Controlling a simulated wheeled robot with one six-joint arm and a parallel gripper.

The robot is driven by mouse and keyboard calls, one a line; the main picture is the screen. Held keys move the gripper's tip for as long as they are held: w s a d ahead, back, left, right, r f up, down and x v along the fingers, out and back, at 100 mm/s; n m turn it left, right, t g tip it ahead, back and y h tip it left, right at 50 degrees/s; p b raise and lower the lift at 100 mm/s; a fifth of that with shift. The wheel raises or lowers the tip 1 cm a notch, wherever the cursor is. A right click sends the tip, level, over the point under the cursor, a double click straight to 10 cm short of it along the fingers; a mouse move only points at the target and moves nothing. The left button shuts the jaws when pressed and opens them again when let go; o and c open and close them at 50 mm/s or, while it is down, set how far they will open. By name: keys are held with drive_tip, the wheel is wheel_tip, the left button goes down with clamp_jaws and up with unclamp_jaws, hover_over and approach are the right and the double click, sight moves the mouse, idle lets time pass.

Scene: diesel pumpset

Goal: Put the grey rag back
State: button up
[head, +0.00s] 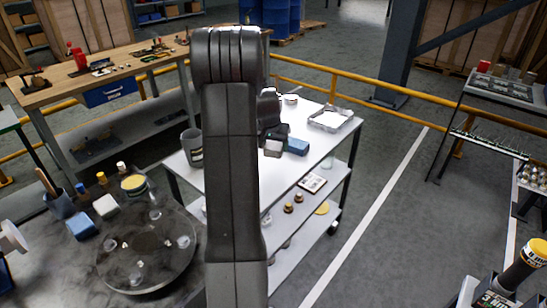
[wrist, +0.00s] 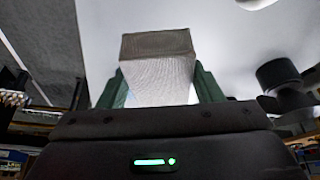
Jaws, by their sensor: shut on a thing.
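The grey rag (wrist: 158,68) is a folded pale block between the two green fingers of my gripper (wrist: 158,88) in the wrist view. The fingers are shut on its sides. In the head view the grey rag (head: 273,149) shows at the white cart top (head: 330,152), just below my dark gripper (head: 271,135). A blue block (head: 298,147) is close on its right. I cannot tell whether the rag rests on the cart top or hangs just above it. My arm hides the middle of the cart.
A metal tray (head: 331,119) stands at the cart's back right, and a grey cup (head: 191,142) at its left. A dark round plate (head: 148,245) lies on the left bench, near another pale block (head: 106,206) and blue block (head: 82,225). The cart's right front is clear.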

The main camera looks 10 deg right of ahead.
sight(272, 148)
drive_tip(key=shift+f, duration=3.2)
drive_tip(key=shift+f, duration=0.1)
drive_tip(key=o, duration=0.9)
drive_tip(key=shift+r+p, duration=0.2)
drive_tip(key=shift+p, duration=0.2)
drive_tip(key=b+v, duration=0.1)
drive_tip(key=v, duration=1.1)
drive_tip(key=shift+f, duration=0.1)
drive_tip(key=shift+f, duration=0.1)
